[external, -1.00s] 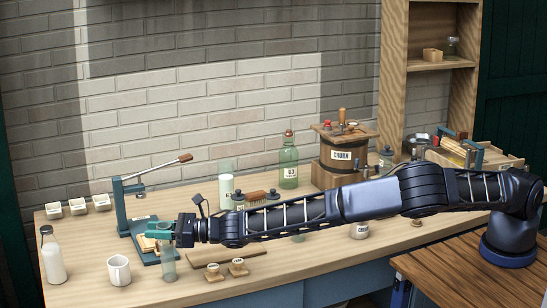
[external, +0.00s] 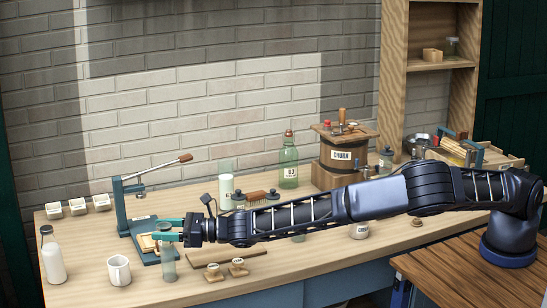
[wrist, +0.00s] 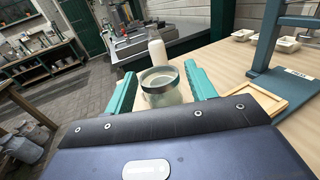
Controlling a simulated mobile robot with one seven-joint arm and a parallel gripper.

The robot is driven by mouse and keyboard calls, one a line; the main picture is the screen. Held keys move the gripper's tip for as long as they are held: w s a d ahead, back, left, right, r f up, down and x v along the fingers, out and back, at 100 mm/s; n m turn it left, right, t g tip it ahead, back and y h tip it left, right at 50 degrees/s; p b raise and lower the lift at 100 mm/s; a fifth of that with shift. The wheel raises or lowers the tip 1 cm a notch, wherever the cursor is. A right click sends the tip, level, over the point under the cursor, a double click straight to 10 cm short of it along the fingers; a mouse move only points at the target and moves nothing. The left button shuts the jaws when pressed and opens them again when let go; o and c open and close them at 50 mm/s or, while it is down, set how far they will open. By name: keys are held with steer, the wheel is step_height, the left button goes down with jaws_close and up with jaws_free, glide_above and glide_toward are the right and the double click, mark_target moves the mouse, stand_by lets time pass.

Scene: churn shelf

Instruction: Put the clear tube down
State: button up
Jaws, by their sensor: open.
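The clear tube (external: 168,265) stands upright on the bench near its front edge, between the white mug and a dark wooden strip. In the wrist view the tube's dark-rimmed mouth (wrist: 161,79) shows between the two green fingers, with a gap on each side. My gripper (external: 163,231) is open around the upper part of the tube, lying level and pointing left. The tube's top is partly hidden by the fingers in the external view.
A white mug (external: 119,270) and a milk bottle (external: 53,258) stand to the left. A teal lever press (external: 122,208) stands close behind the gripper.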

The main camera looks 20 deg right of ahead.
steer(key=v, duration=1)
